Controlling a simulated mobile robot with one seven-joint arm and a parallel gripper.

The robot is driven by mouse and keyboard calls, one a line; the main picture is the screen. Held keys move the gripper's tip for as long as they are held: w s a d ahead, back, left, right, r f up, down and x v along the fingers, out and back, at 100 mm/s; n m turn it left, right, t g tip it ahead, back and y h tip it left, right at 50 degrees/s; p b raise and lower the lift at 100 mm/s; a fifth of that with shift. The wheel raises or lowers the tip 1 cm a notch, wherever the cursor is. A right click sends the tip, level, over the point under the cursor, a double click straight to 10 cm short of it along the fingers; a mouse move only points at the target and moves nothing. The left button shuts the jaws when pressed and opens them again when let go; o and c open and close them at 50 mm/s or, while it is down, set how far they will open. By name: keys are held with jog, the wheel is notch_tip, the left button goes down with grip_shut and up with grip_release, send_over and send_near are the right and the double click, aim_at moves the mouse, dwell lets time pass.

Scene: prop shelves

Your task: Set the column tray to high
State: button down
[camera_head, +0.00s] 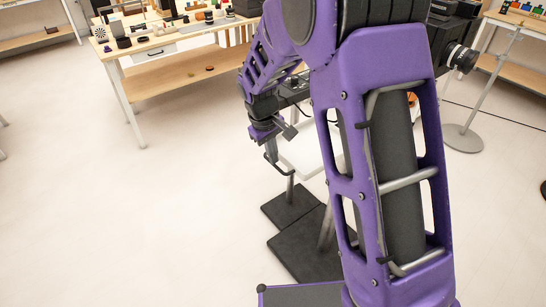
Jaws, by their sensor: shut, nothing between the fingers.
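My purple arm fills the middle and right of the view. Its end, my gripper (273,158), hangs down left of centre and is shut and empty. Just right of it is a white, flat surface (302,158) that looks like the column tray, partly hidden by my arm. Grey posts (290,188) stand below the tray on dark square base plates (290,208) on the floor. My arm hides much of the posts. I cannot tell whether my gripper touches the tray, nor the tray's height setting.
A wooden table (185,73) with a lower shelf and several small props stands at the back left. A stand with a round grey base (462,138) is at right, near another table (515,75). The pale floor (120,220) at left is clear.

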jog(key=c, duration=1.2)
grip_release()
jog(key=shift+f, duration=0.2)
notch_tip(320, 180, up, 17)
jog(key=s+a, duration=0.2)
jog(key=shift+a, duration=0.25)
jog(key=shift+r, duration=0.1)
